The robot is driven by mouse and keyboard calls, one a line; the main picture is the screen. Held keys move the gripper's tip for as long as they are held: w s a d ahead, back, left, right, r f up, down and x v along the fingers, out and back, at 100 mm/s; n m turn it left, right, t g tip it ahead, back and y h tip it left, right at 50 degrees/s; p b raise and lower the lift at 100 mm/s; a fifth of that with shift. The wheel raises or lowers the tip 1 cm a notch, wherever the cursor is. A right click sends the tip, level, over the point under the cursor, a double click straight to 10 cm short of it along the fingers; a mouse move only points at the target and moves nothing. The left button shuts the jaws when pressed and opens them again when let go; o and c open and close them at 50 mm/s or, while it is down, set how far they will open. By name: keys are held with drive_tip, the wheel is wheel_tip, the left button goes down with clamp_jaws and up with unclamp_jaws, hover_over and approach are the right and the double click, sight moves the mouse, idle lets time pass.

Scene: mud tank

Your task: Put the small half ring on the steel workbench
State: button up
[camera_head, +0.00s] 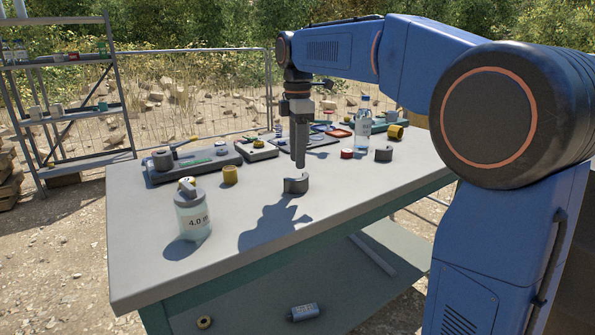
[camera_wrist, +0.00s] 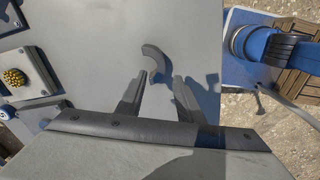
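The steel workbench (camera_head: 255,255) has a pale grey top and fills the middle of the head view; its top also shows in the wrist view (camera_wrist: 95,60). A grey half ring (camera_head: 296,185) stands on the bench near its front edge. It shows as a dark arc in the wrist view (camera_wrist: 156,58). My gripper (camera_head: 300,164) points down just above this half ring. In the wrist view its two fingers (camera_wrist: 160,77) are apart, with one end of the half ring between their tips. Another grey half ring (camera_head: 384,154) lies further right; I cannot tell which is smaller.
A clear bottle labelled 4.0 (camera_head: 193,215) stands at the left front. A yellow ring (camera_head: 230,175), a tray (camera_head: 195,163), a red-topped piece (camera_head: 347,153) and a water bottle (camera_head: 363,122) are further back. A shelf (camera_head: 70,90) stands behind left.

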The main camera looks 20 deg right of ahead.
sight(297, 179)
drive_tip(key=shift+r, duration=2.1)
drive_tip(key=s+d+f+m+t, duration=0.15)
drive_tip(key=s+f+m, duration=0.25)
drive_tip(key=s, duration=0.4)
drive_tip(key=s+d+f+m+t, duration=0.1)
drive_tip(key=s+d+f+m, duration=0.3)
drive_tip(key=s, duration=0.5)
drive_tip(key=s+d+f+m+t, duration=0.2)
drive_tip(key=s+f+m, duration=0.7)
drive_tip(key=s+f, duration=0.6)
drive_tip(key=shift+s+f+m, duration=0.25)
drive_tip(key=shift+f+m, duration=0.15)
drive_tip(key=shift+f, duration=0.55)
